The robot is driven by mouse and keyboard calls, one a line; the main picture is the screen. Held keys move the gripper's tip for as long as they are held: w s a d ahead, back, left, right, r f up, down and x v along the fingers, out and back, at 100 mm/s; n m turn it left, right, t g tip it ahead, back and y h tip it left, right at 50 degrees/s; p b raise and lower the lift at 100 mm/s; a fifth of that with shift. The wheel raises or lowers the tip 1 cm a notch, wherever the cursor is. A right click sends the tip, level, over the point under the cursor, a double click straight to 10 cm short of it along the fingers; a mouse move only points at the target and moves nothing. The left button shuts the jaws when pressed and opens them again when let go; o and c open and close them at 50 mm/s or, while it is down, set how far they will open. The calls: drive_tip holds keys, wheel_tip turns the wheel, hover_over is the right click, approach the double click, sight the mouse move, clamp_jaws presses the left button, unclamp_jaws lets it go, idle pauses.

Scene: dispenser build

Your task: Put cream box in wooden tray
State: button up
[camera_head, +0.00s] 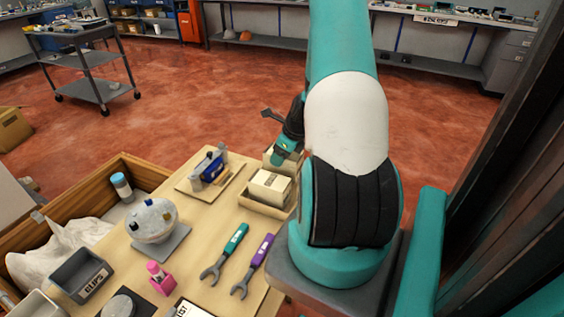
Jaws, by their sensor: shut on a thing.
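My gripper (284,150) is over the far right part of the light wooden table, partly hidden by my own arm. It is shut on what looks like a cream box (269,157), of which only a small part shows. Whether this box touches the surface below, I cannot tell. Nearer, another cream box (270,187) sits in a shallow pale tray (263,208), which looks wooden. My arm covers the area to the right of the tray.
A blue device (208,168) stands on a board to the left. A wooden crate (122,165) with a white bag borders the table's left.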

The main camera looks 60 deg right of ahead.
drive_tip(key=shift+f, duration=1.7)
drive_tip(key=shift+f, duration=0.15)
drive_tip(key=o, duration=1.1)
drive_tip(key=shift+c, duration=0.2)
